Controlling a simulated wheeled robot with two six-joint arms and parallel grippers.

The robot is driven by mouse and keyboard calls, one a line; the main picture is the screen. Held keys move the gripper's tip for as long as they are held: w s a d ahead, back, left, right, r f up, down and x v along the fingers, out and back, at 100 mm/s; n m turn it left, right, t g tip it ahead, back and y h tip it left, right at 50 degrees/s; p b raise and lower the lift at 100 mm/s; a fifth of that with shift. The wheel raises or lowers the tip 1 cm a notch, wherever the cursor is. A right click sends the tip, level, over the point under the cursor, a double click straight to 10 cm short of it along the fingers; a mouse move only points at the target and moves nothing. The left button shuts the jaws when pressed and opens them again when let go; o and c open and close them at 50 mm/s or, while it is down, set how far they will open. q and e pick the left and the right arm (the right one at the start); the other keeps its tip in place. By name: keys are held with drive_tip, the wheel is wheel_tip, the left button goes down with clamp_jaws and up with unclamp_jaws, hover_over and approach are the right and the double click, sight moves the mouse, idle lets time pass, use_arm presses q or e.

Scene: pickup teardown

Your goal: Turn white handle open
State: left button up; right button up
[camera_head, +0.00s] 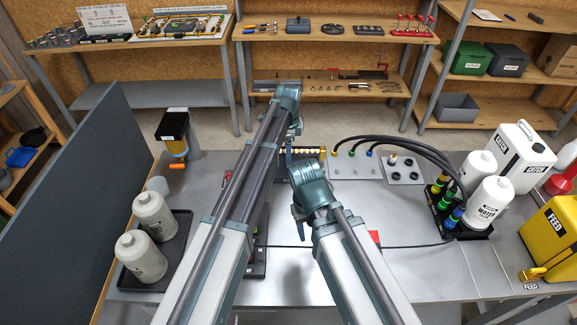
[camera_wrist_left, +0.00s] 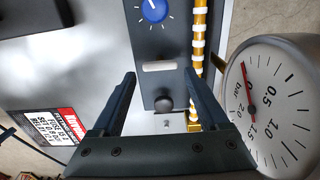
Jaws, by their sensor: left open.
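In the left wrist view a small white rounded bar (camera_wrist_left: 159,66) lies across a grey panel (camera_wrist_left: 177,45), between a blue dial (camera_wrist_left: 153,10) and a dark round knob (camera_wrist_left: 163,104). I cannot tell whether this bar is the white handle or a label. My left gripper (camera_wrist_left: 160,76) is open, its dark fingers on either side of the panel, with nothing held. In the head view my left gripper (camera_head: 294,128) is over the back of the bench, mostly hidden by its arm. My right wrist shows over the bench middle, but its jaws cannot be made out.
A pressure gauge (camera_wrist_left: 275,100) and a yellow tube with white rings (camera_wrist_left: 198,40) are close to the right finger. On the bench (camera_head: 440,275) are white bottles (camera_head: 153,214), black hoses (camera_head: 400,142), a white jug (camera_head: 523,150) and a yellow can (camera_head: 555,235). Shelves stand behind.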

use_arm(q)
wheel_tip(320, 180, down, 4)
drive_tip(key=shift+r+b, duration=0.25)
drive_tip(key=shift+b, duration=0.9)
use_arm(e)
wheel_tip(320, 180, down, 3)
drive_tip(key=shift+f, duration=0.2)
use_arm(q)
drive_tip(key=shift+r, duration=0.1)
drive_tip(key=c, duration=1.1)
